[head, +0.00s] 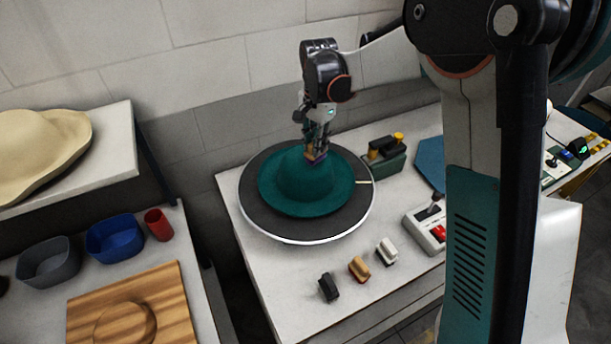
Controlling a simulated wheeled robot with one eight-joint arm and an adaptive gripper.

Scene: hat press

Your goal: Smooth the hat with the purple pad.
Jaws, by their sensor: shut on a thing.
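A teal hat (287,183) with a wide brim lies crown up on a round dark turntable (262,222) with a pale rim. My gripper (317,148) points down at the back right side of the crown. It is shut on the purple pad (318,159), which has a tan wooden grip above a purple face. The pad is at the crown's right side, low over the hat. I cannot tell for sure whether it touches the felt. The fingers hide part of the pad's grip.
Black (328,287), tan (359,268) and white (387,251) pads stand along the front of the white table. A control box (427,226) with a lever and red button is at right. A wooden board (160,300) lies left.

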